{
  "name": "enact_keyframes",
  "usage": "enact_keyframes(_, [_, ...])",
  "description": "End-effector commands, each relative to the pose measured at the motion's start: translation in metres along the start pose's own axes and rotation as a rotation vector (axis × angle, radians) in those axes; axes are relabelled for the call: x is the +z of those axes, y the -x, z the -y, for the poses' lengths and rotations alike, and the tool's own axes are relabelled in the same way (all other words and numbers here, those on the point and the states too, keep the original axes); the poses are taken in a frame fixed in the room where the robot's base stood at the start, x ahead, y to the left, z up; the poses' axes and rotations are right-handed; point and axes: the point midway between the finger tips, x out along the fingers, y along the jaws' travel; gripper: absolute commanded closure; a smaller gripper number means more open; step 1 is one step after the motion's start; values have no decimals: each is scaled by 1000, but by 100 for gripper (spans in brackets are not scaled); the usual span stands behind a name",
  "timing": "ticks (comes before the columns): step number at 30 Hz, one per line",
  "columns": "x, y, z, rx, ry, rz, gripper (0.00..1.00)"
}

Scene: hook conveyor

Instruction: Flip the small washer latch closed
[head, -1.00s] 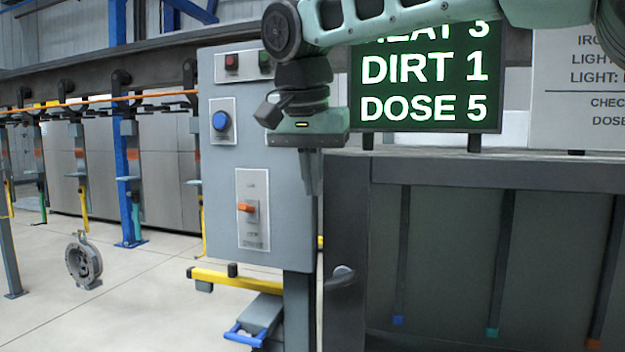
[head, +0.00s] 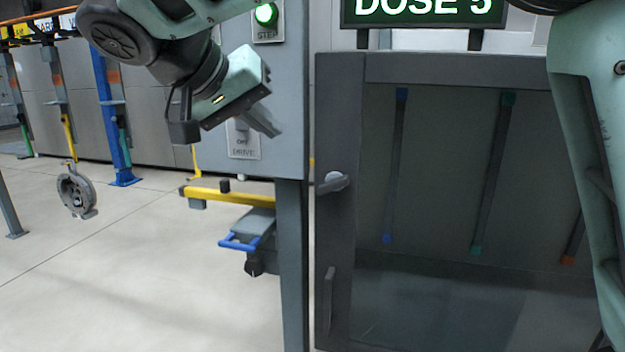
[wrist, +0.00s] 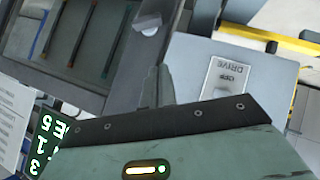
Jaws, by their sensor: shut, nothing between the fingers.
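The washer (head: 335,75) has a dark grey frame around a glazed front. The small latch (head: 333,183) sits on its left post, a pale round hub with a short grey lever pointing left and slightly down. The latch also shows in the wrist view (wrist: 149,27), near the top. My gripper (head: 266,122) is shut and empty, in front of the grey control panel, up and to the left of the latch and apart from it. In the wrist view the shut fingers (wrist: 159,85) lie between the washer post and the panel.
The control panel (head: 290,110) has a lit green STEP button (head: 265,14) and a DRIVE switch plate (head: 243,145), partly covered by my gripper. A yellow bar (head: 230,196) and a blue-handled pedal (head: 240,242) jut out below. The floor at left is open around a hanging round part (head: 75,192).

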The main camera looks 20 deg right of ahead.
Motion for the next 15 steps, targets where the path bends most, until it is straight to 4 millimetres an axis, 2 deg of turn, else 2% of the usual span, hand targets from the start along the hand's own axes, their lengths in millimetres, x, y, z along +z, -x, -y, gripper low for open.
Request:
enact_keyframes(10, [-1,-3,-1,1,-1,2,100])
enact_keyframes(15, [-1,-21,-2,2,-1,4,100])
